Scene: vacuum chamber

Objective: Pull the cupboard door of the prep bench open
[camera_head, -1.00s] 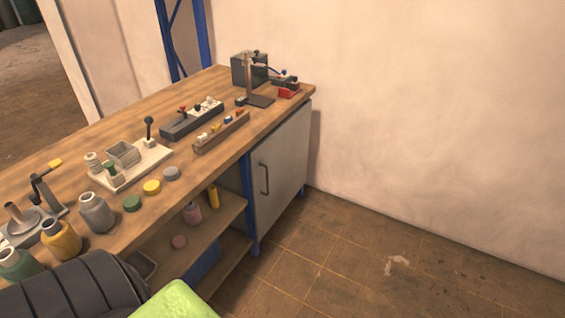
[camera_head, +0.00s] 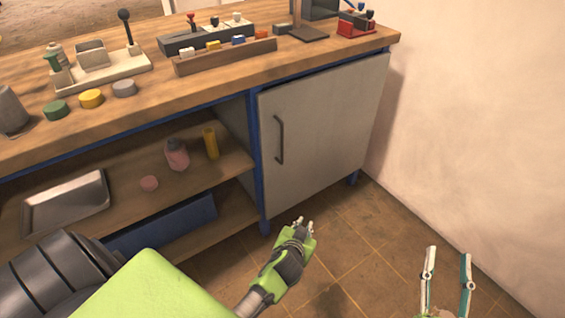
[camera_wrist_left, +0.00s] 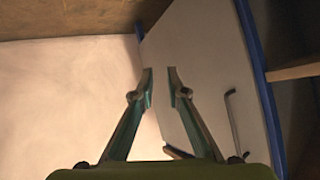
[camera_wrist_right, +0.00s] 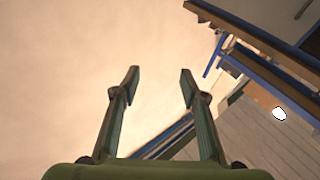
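The cupboard door (camera_head: 335,125) of the prep bench is a pale grey panel, shut against its blue frame. Its dark vertical bar handle (camera_head: 279,140) is on the left side of the door. My left gripper (camera_head: 303,222) is in front of and below the door, apart from the handle, with nothing between its fingers. In the left wrist view its fingertips are parted by a narrow gap, with the door (camera_wrist_left: 205,50) behind and the handle (camera_wrist_left: 232,120) to the right. My right gripper (camera_head: 447,252) is open and empty, low at the right over the floor.
The wooden benchtop (camera_head: 225,85) carries trays, jars and fixtures. Open shelves left of the door hold a metal tray (camera_head: 68,203), a pink bottle (camera_head: 176,154) and a yellow cylinder (camera_head: 211,143). A wall (camera_head: 470,120) stands at the right. The tiled floor (camera_head: 370,240) before the door is clear.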

